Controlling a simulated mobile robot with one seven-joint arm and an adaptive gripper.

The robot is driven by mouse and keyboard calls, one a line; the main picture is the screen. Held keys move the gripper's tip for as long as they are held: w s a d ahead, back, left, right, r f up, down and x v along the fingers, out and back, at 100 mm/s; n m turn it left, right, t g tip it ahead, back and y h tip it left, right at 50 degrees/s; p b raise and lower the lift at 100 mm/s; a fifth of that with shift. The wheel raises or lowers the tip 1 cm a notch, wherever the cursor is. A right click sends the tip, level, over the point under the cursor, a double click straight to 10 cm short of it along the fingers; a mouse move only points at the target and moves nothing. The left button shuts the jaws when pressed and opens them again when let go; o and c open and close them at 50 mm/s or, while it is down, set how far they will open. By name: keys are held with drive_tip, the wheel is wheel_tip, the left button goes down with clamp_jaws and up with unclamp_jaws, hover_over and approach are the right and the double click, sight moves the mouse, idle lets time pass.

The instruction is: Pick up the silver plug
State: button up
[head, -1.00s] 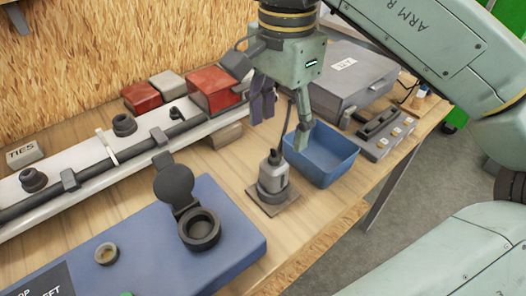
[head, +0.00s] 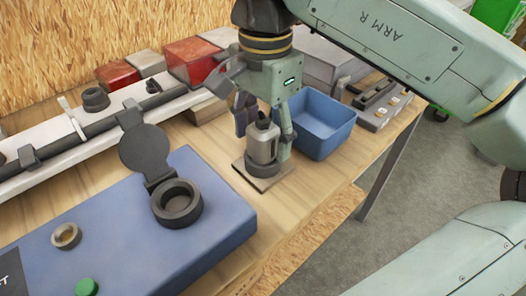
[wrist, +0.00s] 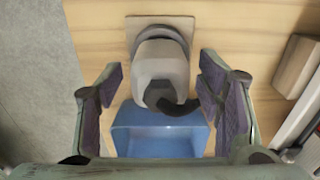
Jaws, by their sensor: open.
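The silver plug (head: 263,143) stands upright in a dark round holder on a small square base plate (head: 252,178) on the wooden bench. A dark cable stub shows at its top. My gripper (head: 264,132) is open, with its fingers lowered on either side of the plug. In the wrist view the plug (wrist: 160,70) lies between the two purple-padded fingers of my gripper (wrist: 160,105), with a gap visible on each side. I cannot tell from these views how deep the fingertips reach along the plug.
A blue bin (head: 325,128) stands just behind and right of the plug. A blue panel (head: 225,215) with a lidded round socket (head: 177,203) lies at the front left. A white rail with a dark cable (head: 75,145) runs behind. Bare bench lies in front of the base plate.

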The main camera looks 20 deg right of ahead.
drive_tip(key=c, duration=0.8)
drive_tip(key=shift+r, duration=0.2)
drive_tip(key=shift+c, duration=0.2)
